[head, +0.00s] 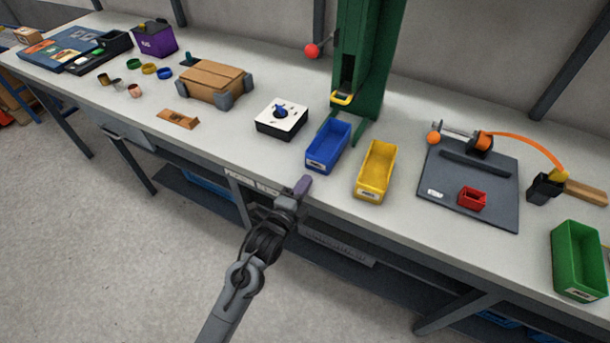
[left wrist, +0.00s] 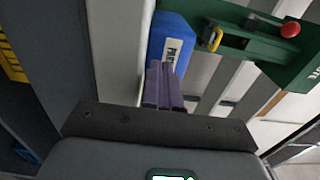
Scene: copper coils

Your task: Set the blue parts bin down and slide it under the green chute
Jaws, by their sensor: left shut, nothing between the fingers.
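The blue parts bin (head: 322,160) stands upright on the bench, its labelled front facing the bench's front edge. Its back end is close to the foot of the green chute (head: 376,70), a tall green housing with a yellow-rimmed opening. My left gripper (head: 304,185) has purple fingers, shut and empty, at the bench's front edge just short of the bin's front. In the left wrist view the fingers (left wrist: 158,72) point at the front of the blue bin (left wrist: 174,28), with the green chute (left wrist: 262,62) beyond it. I cannot tell whether they touch the bin. My right gripper is not in view.
A yellow bin (head: 376,172) stands close to the right of the blue bin. A white-topped black box (head: 270,128) is to the left.

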